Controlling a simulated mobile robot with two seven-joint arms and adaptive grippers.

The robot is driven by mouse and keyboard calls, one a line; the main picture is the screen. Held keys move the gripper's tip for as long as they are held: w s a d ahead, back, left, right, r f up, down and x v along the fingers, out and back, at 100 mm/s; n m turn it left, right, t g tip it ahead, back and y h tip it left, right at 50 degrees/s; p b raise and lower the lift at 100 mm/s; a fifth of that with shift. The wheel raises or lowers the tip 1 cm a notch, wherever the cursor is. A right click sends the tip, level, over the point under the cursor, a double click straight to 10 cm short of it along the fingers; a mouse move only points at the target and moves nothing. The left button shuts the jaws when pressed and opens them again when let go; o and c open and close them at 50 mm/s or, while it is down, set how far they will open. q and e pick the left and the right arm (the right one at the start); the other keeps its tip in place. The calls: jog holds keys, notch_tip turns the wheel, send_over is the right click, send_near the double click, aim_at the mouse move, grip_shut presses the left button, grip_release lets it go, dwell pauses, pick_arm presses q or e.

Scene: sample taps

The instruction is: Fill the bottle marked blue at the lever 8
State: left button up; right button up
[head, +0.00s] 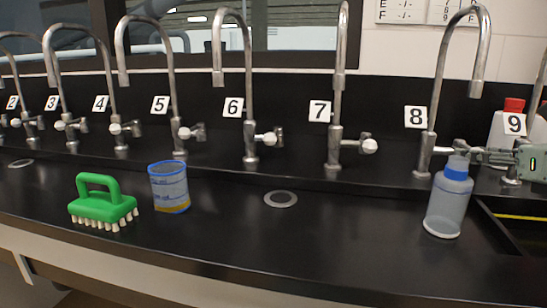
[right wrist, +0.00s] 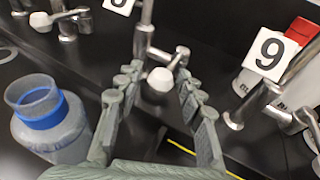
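The bottle (head: 447,208) is translucent grey-white with a blue neck band, standing upright on the black bench in front of the tap marked 8 (head: 415,117). In the right wrist view the bottle (right wrist: 50,125) shows an open mouth at the lower left. No stream of water is visible. My right gripper (head: 462,152) is beside tap 8, behind the bottle. In the right wrist view its open fingers (right wrist: 160,72) are on either side of the tap's lever with its pale knob (right wrist: 161,80), with gaps showing. My left gripper is not in view.
A clear beaker with a blue rim (head: 170,188) and a green brush (head: 103,203) stand to the left. Several numbered taps line the back. A white container with a red cap (head: 513,105) is behind sign 9. A sink recess (head: 500,222) lies right of the bottle.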

jog(key=shift+w, duration=0.2)
jog(key=shift+w+d+p, duration=0.1)
jog(key=shift+d+p, duration=0.3)
jog(key=shift+d, duration=1.8)
dwell(2.4)
jog(key=shift+s+a, duration=0.2)
jog(key=shift+a, duration=1.4)
dwell(0.8)
